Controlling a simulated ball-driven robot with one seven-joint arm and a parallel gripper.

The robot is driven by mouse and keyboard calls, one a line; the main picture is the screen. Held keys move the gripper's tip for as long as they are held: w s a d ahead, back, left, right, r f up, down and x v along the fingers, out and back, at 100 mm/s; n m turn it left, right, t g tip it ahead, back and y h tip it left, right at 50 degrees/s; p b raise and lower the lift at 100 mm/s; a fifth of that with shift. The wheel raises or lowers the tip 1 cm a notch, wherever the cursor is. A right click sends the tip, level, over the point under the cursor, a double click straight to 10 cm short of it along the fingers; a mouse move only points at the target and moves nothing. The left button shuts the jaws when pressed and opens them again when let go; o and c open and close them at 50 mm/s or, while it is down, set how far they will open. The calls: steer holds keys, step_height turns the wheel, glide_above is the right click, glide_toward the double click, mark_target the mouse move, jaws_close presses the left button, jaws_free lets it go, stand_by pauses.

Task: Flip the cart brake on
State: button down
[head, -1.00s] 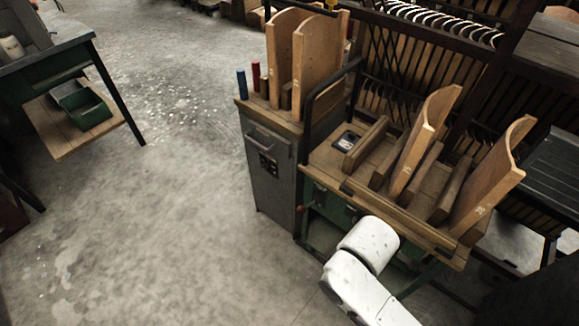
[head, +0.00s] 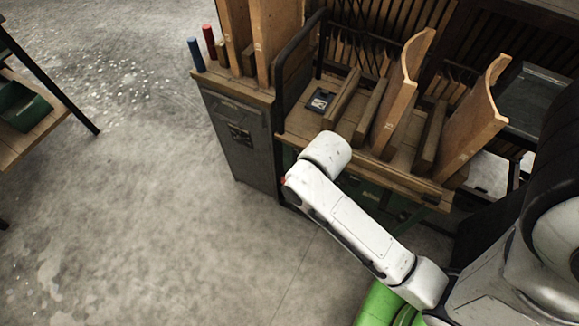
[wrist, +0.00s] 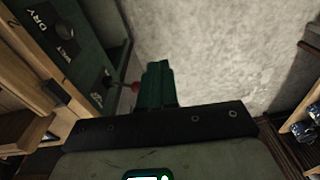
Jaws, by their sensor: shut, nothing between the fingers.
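The cart (head: 405,188) has a wooden top with upright curved boards and a green frame. A small red knob (head: 285,180) shows at its left side, beside my white arm. In the wrist view a dark red knob (wrist: 134,88) on a thin stem juts from the green side panel (wrist: 85,62); it looks like the brake lever. My gripper (wrist: 158,70) is shut and empty, just right of this knob. I cannot tell whether they touch. In the head view my gripper is hidden behind the arm.
A grey cabinet (head: 243,145) with red and blue cylinders on top stands left of the cart. A table (head: 40,128) with a green bin is at far left. Concrete floor between is clear.

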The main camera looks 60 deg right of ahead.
mark_target(287, 177)
steer(key=w+d+r+y+p, duration=0.1)
steer(key=w+d+p, duration=0.1)
steer(key=w+d, duration=0.2)
steer(key=w+d+r+t+y+p, duration=0.1)
steer(key=w+d+r+y+p, duration=0.1)
steer(key=d, duration=0.7)
steer(key=shift+w+d+r+p, duration=0.3)
steer(key=shift+w+p, duration=0.35)
steer(key=shift+w, duration=0.5)
steer(key=shift+f, duration=0.1)
steer(key=x, duration=1.4)
steer(key=shift+w+a, duration=0.15)
steer(key=shift+a, duration=0.05)
